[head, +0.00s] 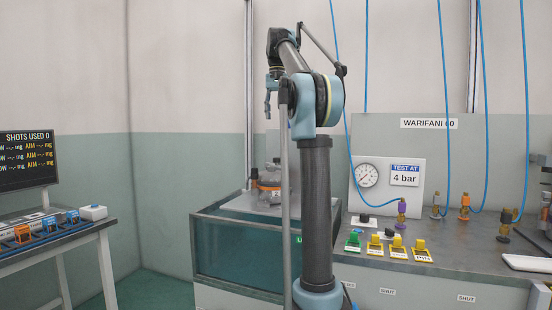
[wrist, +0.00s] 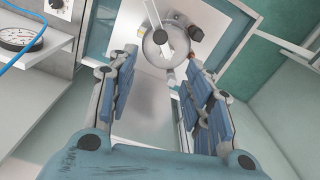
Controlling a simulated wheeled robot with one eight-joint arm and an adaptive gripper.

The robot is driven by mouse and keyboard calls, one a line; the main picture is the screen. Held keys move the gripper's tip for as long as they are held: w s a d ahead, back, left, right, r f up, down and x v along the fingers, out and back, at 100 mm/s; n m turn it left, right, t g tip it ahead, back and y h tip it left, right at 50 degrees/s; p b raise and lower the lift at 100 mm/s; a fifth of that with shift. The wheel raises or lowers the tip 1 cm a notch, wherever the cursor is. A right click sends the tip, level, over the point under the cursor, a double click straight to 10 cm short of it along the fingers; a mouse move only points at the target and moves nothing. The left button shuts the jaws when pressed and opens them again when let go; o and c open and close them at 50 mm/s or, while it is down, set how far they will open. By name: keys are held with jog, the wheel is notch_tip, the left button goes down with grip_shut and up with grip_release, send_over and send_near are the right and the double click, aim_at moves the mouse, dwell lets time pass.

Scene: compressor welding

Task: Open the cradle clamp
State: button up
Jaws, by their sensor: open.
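A grey compressor (head: 270,190) with an orange part (head: 255,174) stands on a pale plate above the tank, partly hidden behind my arm in the head view. In the wrist view the round compressor (wrist: 163,46) shows from above, with dark knobs and a pale bar across it. I cannot clearly make out the cradle clamp or its state; a small orange bit (wrist: 191,55) shows beside the compressor. My gripper (wrist: 157,75) is open and empty, its blue-padded fingers apart, with the compressor beyond the tips. In the head view my gripper (head: 268,103) hangs well above the compressor.
The glass-walled tank (head: 235,248) stands below the plate. To the right is a bench with a pressure gauge (head: 366,175), coloured switches (head: 397,246) and hanging blue hoses (head: 446,100). A screen (head: 28,158) and side table (head: 60,240) are at left.

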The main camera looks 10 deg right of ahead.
aim_at(277, 163)
jog(key=f, duration=1.7)
jog(key=shift+w, duration=0.2)
jog(key=shift+c, duration=0.5)
grip_shut()
